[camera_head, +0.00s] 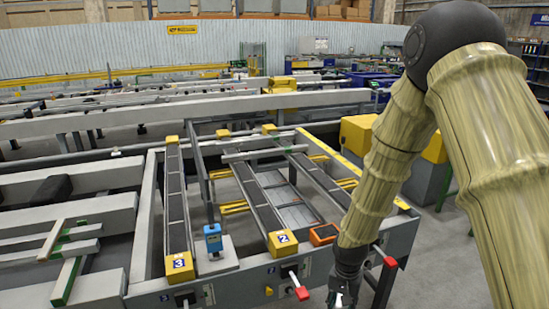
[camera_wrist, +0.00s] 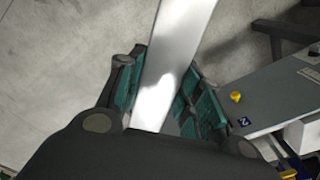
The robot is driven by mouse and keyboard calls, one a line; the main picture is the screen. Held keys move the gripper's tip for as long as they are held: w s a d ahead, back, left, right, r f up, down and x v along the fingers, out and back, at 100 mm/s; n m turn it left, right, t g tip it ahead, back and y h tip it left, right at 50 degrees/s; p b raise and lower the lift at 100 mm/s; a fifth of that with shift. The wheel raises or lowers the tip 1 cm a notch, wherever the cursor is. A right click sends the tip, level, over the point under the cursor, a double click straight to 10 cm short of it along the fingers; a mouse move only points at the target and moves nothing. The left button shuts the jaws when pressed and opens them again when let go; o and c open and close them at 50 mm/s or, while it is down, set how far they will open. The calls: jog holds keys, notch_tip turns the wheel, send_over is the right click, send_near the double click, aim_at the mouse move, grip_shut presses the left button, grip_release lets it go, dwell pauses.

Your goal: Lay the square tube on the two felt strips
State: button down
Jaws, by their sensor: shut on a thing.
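My gripper (camera_wrist: 160,90) is shut on a bright, flat-sided metal tube (camera_wrist: 178,45), which runs up and out of the top of the wrist view. Its teal finger pads lie on either side of the tube. In the head view my gripper (camera_head: 343,290) is low, at the front right of the runout table (camera_head: 398,240); the held tube is mostly cut off or hidden there. Green strips on pale bearers (camera_head: 66,281) lie at the far left; I cannot tell whether they are the felt strips.
Rails with yellow end blocks marked 3 (camera_head: 179,267) and 2 (camera_head: 283,243) run along the table. A pale bar (camera_head: 265,152) lies across the rails at the back. A blue device (camera_head: 212,238), an orange device (camera_head: 323,234) and a red-ended lever (camera_head: 301,292) are near the front edge.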

jog(key=s+f+n, duration=0.1)
jog(key=f+n, duration=0.1)
jog(key=s+a+f+n, duration=0.1)
jog(key=s+n, duration=0.1)
jog(key=n, duration=0.1)
jog(key=shift+s+f+n, duration=0.1)
jog(key=shift+f+n, duration=0.2)
jog(key=shift+f, duration=0.05)
dwell(0.6)
